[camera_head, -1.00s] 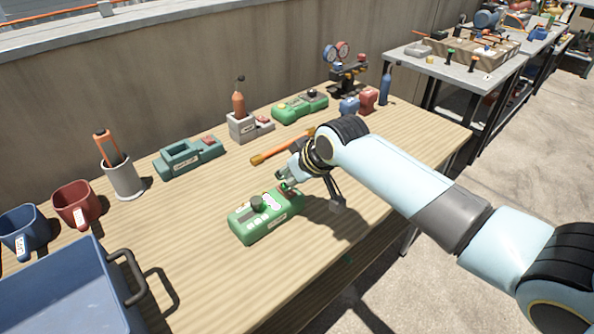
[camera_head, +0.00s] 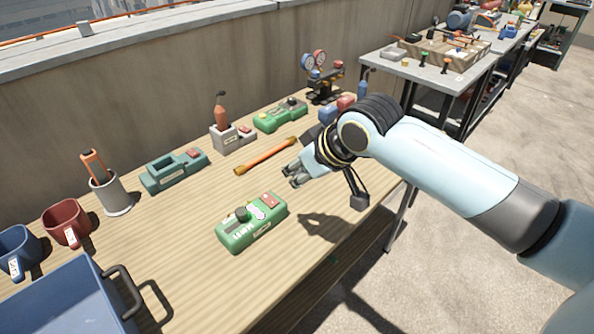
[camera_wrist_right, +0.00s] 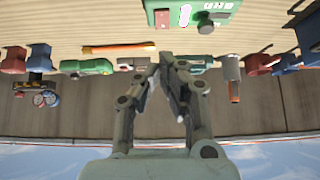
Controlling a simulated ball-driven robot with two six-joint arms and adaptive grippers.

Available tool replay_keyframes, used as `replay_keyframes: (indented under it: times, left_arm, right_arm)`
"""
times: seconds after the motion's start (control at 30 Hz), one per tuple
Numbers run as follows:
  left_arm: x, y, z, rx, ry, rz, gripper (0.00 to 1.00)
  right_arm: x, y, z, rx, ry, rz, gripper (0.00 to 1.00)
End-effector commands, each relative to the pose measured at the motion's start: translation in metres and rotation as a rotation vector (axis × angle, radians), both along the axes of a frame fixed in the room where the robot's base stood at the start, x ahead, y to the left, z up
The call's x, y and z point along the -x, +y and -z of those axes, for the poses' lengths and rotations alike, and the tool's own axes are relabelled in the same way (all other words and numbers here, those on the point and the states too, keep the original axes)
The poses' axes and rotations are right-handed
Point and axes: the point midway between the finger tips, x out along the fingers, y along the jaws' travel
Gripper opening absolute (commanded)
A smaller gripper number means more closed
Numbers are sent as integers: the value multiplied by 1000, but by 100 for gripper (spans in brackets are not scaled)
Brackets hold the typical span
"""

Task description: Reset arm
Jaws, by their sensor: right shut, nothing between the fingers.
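My right gripper (camera_head: 294,174) is shut and empty. It hangs above the wooden table (camera_head: 190,236), to the upper right of a green device (camera_head: 252,222) with a dark knob and a red button. The gripper and the green device are apart. In the right wrist view my right gripper's fingers (camera_wrist_right: 166,72) are together, and the green device (camera_wrist_right: 190,14) shows at the top edge. My left gripper is not in view.
An orange-handled stick (camera_head: 265,156) lies behind my right gripper. A teal holder (camera_head: 174,170), a grey holder (camera_head: 232,138), another green device (camera_head: 280,114) and a gauge set (camera_head: 322,78) line the back. Mugs, a grey cup (camera_head: 112,196) and a blue bin (camera_head: 60,302) stand left.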

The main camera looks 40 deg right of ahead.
Motion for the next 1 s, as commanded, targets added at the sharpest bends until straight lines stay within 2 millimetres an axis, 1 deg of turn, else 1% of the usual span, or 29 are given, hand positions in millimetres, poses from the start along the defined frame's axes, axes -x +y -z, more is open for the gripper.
replay_keyframes:
  times: [0.47, 0.57, 0.67, 0.77, 0.8, 0.9, 1.0]
  left_arm:
    - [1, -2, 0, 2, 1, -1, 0]
    - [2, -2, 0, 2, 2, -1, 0]
    - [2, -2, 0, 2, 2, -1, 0]
    - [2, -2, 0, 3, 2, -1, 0]
    - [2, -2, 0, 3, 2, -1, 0]
    - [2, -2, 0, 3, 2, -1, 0]
    - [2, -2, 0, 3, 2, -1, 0]
  right_arm:
    - [0, 0, 0, 0, 0, 0, 0]
    - [7, 4, 0, 4, 11, -4, 0]
    - [32, 15, -1, 18, 55, -15, 0]
    - [67, 27, -5, 40, 115, -22, 0]
    - [82, 31, -8, 50, 140, -23, 0]
    - [115, 38, -16, 74, 197, -19, 0]
    - [144, 41, -26, 91, 247, -8, 0]
